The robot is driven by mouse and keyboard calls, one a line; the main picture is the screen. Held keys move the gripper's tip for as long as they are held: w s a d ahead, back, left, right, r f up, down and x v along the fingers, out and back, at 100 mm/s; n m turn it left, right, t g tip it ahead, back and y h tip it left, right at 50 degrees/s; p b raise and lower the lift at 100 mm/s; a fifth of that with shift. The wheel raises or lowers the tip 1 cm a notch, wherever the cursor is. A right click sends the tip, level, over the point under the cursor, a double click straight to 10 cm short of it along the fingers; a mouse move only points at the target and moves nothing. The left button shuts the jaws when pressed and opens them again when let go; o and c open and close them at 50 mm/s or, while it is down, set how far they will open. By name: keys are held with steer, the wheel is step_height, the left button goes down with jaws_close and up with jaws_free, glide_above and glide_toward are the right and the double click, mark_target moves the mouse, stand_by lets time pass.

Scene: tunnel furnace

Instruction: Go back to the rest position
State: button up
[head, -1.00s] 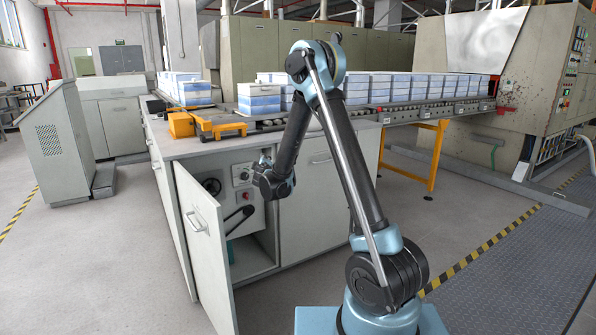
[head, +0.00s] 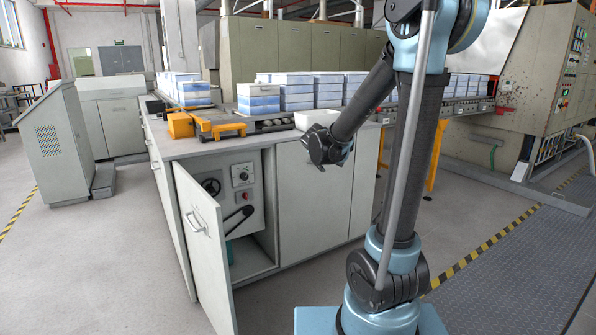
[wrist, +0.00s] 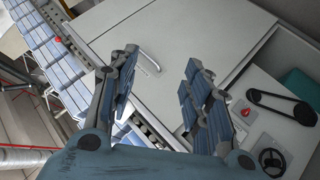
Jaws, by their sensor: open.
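My gripper (wrist: 160,95) is open and empty in the wrist view, its two padded fingers apart in front of the grey cabinet doors. In the head view my gripper (head: 318,163) hangs at the lower end of my folded arm, in front of the cabinet's closed doors and a little below the worktop edge. It appears clear of the cabinet. From the head camera its fingers are too small to make out.
The cabinet (head: 312,205) has its left door (head: 205,245) swung open, showing a control panel (head: 240,183) with a red button. A white tray (head: 316,118) sits on the worktop. Stacked blue-white boxes (head: 259,100) line the conveyor behind.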

steer(key=s+d+f+m+g, duration=0.1)
steer(key=s+d+m+g, duration=0.1)
steer(key=s+d, duration=0.6)
steer(key=s+f+m+g+y, duration=0.1)
steer(key=s+f, duration=0.4)
steer(key=s, duration=1)
steer(key=s+f+m+g+y, duration=0.2)
steer(key=s+f+g, duration=0.3)
steer(key=s, duration=1.1)
steer(key=shift+s+a+f+m, duration=0.15)
steer(key=shift+s+m, duration=0.05)
steer(key=shift+m, duration=0.3)
steer(key=shift+w+f, duration=0.2)
steer(key=shift+w, duration=0.3)
